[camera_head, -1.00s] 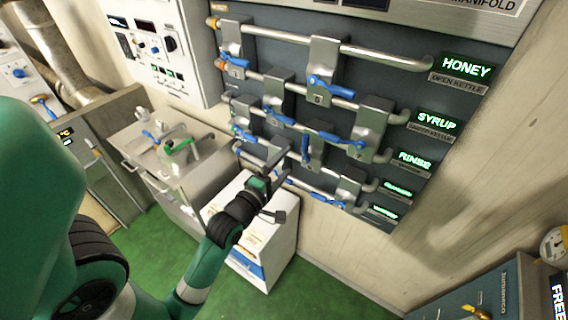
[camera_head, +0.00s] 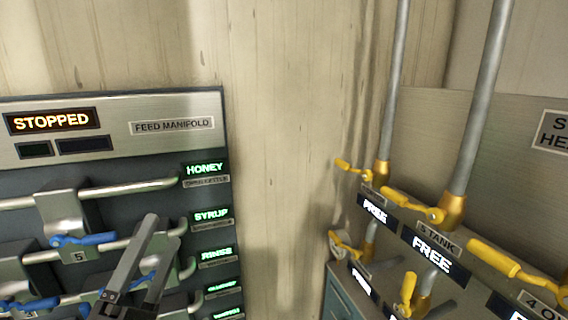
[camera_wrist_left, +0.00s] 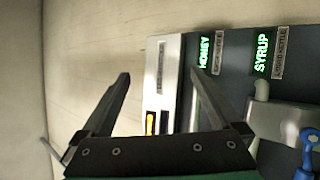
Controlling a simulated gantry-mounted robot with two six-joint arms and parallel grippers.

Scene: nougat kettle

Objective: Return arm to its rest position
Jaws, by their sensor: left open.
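My left gripper (camera_head: 150,262) is at the lower left of the head view, in front of the feed manifold panel (camera_head: 110,161). Its two dark fingers point up and are apart, with nothing between them. In the left wrist view the open fingers (camera_wrist_left: 182,100) frame bare wall and the panel's edge, with the lit HONEY and SYRUP labels to the right. The rest of my left arm is out of frame. My right gripper is in neither view.
Blue-handled valves (camera_head: 82,240) on pipes lie left of and behind the gripper. A bare beige wall (camera_head: 285,130) fills the middle. At the right, vertical pipes (camera_head: 485,95) with yellow valve handles (camera_head: 495,257) rise above FREE signs (camera_head: 432,249).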

